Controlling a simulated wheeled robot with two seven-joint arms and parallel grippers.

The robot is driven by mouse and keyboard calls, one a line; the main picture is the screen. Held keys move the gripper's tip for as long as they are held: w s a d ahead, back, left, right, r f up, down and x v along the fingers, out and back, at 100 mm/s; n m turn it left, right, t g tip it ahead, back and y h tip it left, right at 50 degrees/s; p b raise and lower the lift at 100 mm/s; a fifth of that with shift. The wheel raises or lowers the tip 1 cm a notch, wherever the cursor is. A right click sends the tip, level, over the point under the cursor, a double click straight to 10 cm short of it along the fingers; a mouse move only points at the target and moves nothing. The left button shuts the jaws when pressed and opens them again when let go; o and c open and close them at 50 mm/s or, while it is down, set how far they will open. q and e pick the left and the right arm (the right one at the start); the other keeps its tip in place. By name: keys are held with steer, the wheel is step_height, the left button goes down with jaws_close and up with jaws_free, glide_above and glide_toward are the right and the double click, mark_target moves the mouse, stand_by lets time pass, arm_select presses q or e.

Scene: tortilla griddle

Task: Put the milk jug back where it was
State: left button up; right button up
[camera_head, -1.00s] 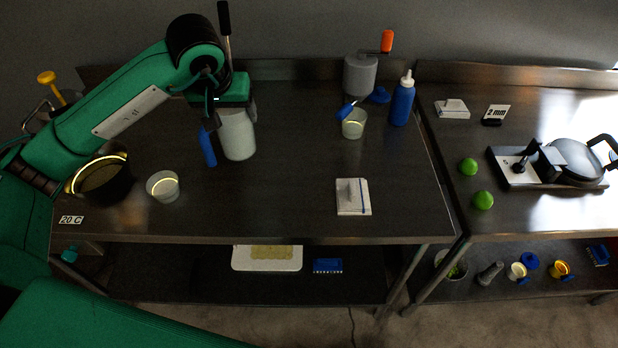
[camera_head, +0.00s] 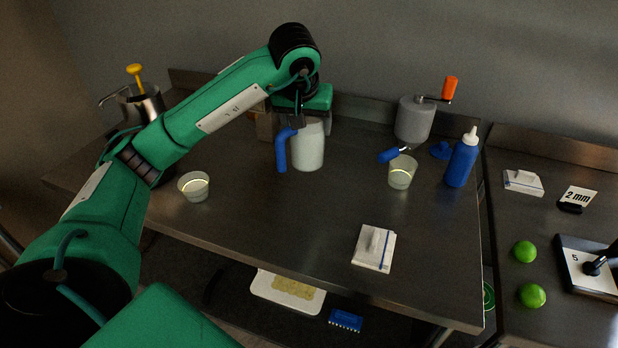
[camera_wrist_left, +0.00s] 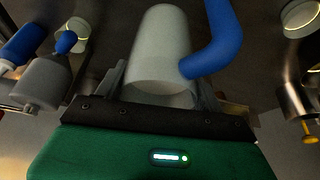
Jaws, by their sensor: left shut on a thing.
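The milk jug (camera_head: 309,148) is a white cylinder with a blue handle (camera_head: 283,150) on its left side, upright toward the back of the left table in the head view. My left gripper (camera_head: 302,112) is above it and shut on its upper part. In the left wrist view the jug (camera_wrist_left: 161,50) sits between the fingers, with its blue handle (camera_wrist_left: 222,45) to the right. Whether the jug's base touches the table is hard to tell. My right gripper is not in view.
Clear cups stand left (camera_head: 194,187) and right (camera_head: 402,172) of the jug. A grey grinder (camera_head: 414,120) with an orange knob and a blue squeeze bottle (camera_head: 461,160) stand at the back right. A white block (camera_head: 374,248) lies near the front edge. A metal pot (camera_head: 140,105) is at left.

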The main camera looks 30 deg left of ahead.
mark_target(307, 162)
arm_select(q)
step_height(307, 162, down, 10)
steer(key=shift+r+p, duration=0.1)
steer(key=shift+p, duration=0.55)
steer(key=shift+f, duration=0.5)
step_height(307, 162, down, 4)
steer(key=shift+r+p, duration=0.25)
steer(key=shift+p, duration=0.1)
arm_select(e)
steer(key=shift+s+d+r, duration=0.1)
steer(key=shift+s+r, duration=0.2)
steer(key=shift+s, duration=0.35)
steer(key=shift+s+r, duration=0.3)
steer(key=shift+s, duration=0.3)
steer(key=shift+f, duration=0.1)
arm_select(q)
steer(key=shift+f, duration=0.2)
steer(key=o, duration=2)
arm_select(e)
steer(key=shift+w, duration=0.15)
